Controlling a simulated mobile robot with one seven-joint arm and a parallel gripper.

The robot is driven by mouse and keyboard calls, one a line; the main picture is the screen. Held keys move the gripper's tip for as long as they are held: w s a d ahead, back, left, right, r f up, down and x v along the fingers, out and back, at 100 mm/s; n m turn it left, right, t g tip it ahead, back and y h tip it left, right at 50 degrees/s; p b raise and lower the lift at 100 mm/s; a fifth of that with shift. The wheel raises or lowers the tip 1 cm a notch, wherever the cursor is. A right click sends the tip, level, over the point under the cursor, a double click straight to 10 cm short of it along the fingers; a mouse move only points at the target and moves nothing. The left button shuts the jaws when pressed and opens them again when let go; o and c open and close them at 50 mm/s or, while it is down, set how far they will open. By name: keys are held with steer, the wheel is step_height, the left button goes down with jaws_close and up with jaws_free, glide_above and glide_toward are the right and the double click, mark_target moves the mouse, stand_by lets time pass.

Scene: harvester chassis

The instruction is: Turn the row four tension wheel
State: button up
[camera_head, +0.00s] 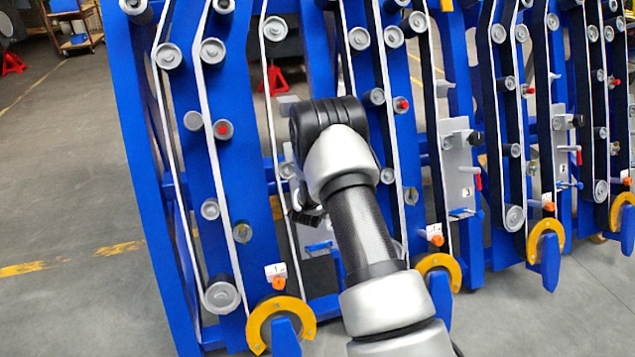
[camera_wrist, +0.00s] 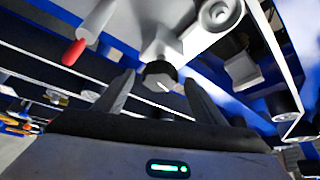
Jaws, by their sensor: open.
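In the wrist view a dark faceted knob (camera_wrist: 159,75) with a white mark sits on a grey fitting. It may be a tension wheel, but I cannot read which row it belongs to. My gripper (camera_wrist: 160,80) is open, with its two fingers on either side of the knob in the picture. I see no contact, and the depth gap is unclear. In the head view my arm hides most of the gripper and the knob's plate, beside the leftmost row. A similar black knob (camera_head: 476,138) shows on a grey plate further right.
A red-tipped lever (camera_wrist: 73,52) stands left of the knob. Blue upright frames (camera_head: 150,170) with rollers and white belts surround my arm closely. Yellow hooks (camera_head: 280,322) and orange knobs (camera_head: 279,283) stick out low. Open floor (camera_head: 60,180) lies at left.

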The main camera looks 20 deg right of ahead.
steer(key=p+v, duration=0.1)
steer(key=v, duration=1.1)
steer(key=shift+s+a+p, duration=0.15)
steer(key=shift+s+p, duration=0.15)
steer(key=shift+p, duration=0.1)
steer(key=shift+r, duration=0.2)
steer(key=s+a+r+n+g+y, duration=0.1)
steer(key=s+a+r+n+y, duration=0.25)
steer(key=r, duration=0.55)
steer(key=s+a+r+n+g+y, duration=0.25)
steer(key=a+r+n, duration=0.2)
steer(key=r, duration=0.55)
steer(key=s+r+n+g+y, duration=0.1)
steer(key=s+r+n+g, duration=0.2)
steer(key=s, duration=1.2)
steer(key=s+r+n+g, duration=0.25)
steer(key=s+n, duration=0.25)
steer(key=s, duration=1)
step_height(320, 180, up, 25)
steer(key=p, duration=2.4)
steer(key=shift+s+a+t+p, duration=0.2)
steer(key=shift+t+p, duration=0.1)
steer(key=shift+t, duration=0.1)
steer(key=shift+f, duration=0.15)
